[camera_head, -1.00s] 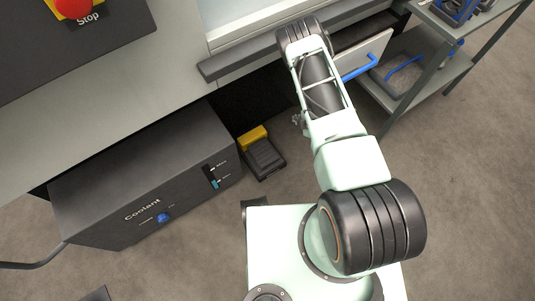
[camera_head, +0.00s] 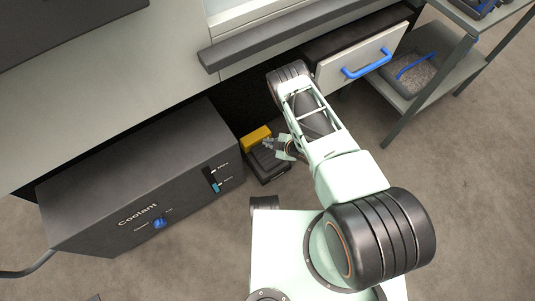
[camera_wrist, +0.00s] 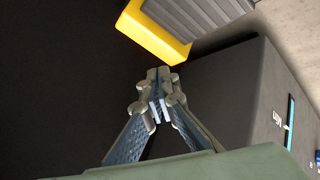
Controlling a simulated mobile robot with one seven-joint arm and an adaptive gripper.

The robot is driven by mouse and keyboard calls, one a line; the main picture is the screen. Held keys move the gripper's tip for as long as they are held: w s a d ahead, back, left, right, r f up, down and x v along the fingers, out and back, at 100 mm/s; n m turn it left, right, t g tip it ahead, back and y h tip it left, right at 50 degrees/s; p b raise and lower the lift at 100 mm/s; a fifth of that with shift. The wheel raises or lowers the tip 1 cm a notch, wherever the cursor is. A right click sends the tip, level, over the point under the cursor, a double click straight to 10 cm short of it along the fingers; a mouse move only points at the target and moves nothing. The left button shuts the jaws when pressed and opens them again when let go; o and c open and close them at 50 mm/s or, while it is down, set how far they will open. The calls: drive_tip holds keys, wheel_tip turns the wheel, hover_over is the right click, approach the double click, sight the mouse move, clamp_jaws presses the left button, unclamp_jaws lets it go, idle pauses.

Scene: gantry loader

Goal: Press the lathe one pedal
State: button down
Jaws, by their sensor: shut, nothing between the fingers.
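The lathe one pedal, a black ribbed foot pedal (camera_head: 268,168) with a yellow hood (camera_head: 256,138), lies on the floor beside the coolant box. My gripper (camera_head: 268,145) is shut and empty, and in the head view it overlaps the pedal's upper part. In the wrist view the yellow hood (camera_wrist: 155,35) and the ribbed plate (camera_wrist: 210,18) show at the top, just beyond my shut fingertips (camera_wrist: 160,75). A gap shows between the fingertips and the yellow hood. I cannot tell how high the fingertips are above the plate.
The dark coolant box (camera_head: 130,185) stands left of the pedal; its side also shows in the wrist view (camera_wrist: 225,95). A drawer with a blue handle (camera_head: 367,64) and a shelf cart (camera_head: 425,85) are at the right. A grey ledge (camera_head: 290,32) overhangs above. Floor at right is clear.

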drive_tip(key=b, duration=0.7)
approach(265, 152)
drive_tip(key=shift+w+a+r+x, duration=0.1)
drive_tip(key=shift+r+x, duration=0.05)
drive_tip(key=shift+x, duration=0.8)
drive_tip(key=shift+w+a+r+x, duration=0.1)
drive_tip(key=shift+a+r+x, duration=0.1)
drive_tip(key=shift+x, duration=0.75)
drive_tip(key=shift+w+a+r+x, duration=0.1)
drive_tip(key=shift+w+r+x, duration=0.05)
drive_tip(key=shift+x, duration=0.8)
drive_tip(key=shift+f+b, duration=0.4)
drive_tip(key=shift+b, duration=0.2)
drive_tip(key=shift+f+b, duration=0.65)
drive_tip(key=shift+f, duration=0.05)
drive_tip(key=shift+r, duration=0.15)
drive_tip(key=shift+r+p, duration=0.95)
drive_tip(key=shift+r, duration=0.05)
drive_tip(key=shift+r, duration=0.1)
wheel_tip(265, 152, up, 5)
drive_tip(key=p, duration=0.4)
